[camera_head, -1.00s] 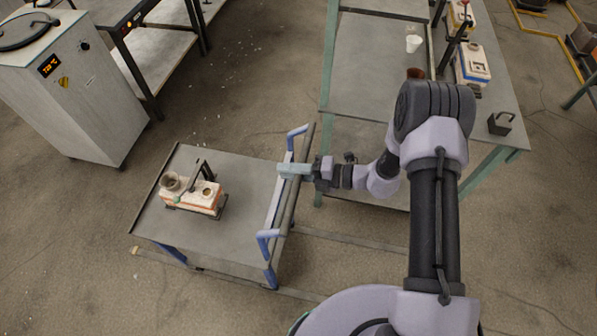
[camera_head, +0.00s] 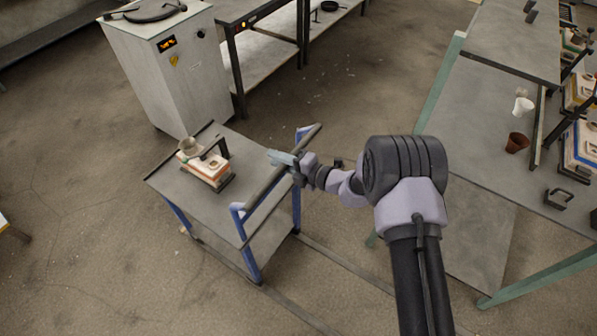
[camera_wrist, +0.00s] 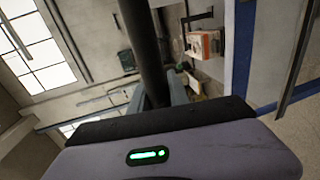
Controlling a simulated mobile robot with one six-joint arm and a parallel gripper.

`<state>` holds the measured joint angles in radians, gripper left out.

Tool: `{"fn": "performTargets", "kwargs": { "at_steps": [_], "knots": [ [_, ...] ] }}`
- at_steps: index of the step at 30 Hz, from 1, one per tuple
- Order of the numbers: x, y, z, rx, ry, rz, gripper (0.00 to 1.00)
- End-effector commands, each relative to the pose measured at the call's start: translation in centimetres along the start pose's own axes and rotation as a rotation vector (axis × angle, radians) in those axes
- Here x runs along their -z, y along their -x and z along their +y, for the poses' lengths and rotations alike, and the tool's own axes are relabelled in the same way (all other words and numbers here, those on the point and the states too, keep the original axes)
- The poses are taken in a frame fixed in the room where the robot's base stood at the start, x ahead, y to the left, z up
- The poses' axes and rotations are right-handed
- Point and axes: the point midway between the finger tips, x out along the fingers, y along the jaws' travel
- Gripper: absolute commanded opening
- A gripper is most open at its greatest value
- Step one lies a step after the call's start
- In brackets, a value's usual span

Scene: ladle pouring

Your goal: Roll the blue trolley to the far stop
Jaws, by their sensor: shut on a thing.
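The blue trolley (camera_head: 205,203) stands at left centre in the head view, with a grey top and blue legs. Its dark push bar sits on blue brackets along its right side. My gripper (camera_head: 284,158) is shut on this bar, near its upper end. In the wrist view the dark bar (camera_wrist: 145,45) runs down between my fingers (camera_wrist: 160,98). A mould box (camera_head: 207,167) in white and orange, with a grey cup and a black handle, rides on the trolley top. I cannot make out the far stop.
Rail strips (camera_head: 335,258) run along the floor by the trolley. A grey cabinet (camera_head: 168,75) with an orange display stands just behind it. A green-legged workbench (camera_head: 465,140) with cups and moulds is at right. Open floor lies at left.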

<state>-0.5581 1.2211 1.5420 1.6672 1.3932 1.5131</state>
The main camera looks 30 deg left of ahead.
Motion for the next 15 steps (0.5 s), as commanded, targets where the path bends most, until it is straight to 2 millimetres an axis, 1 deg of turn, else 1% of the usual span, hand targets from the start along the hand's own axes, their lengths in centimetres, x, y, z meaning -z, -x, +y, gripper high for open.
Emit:
{"fn": "performTargets", "kwargs": {
  "at_steps": [1, 3, 6, 10, 15],
  "knots": [
    [0.0, -0.9, 0.1, -0.002, 0.002, 0.001, 0.00],
    [0.0, -1.9, 0.3, -0.002, 0.002, 0.001, 0.00],
    [0.0, -3.1, 0.6, -0.002, 0.001, 0.001, 0.00],
    [0.0, -4.0, 0.8, -0.001, 0.001, 0.000, 0.00],
    [-0.1, -4.6, 1.0, -0.001, 0.001, -0.001, 0.00]
  ]
}}
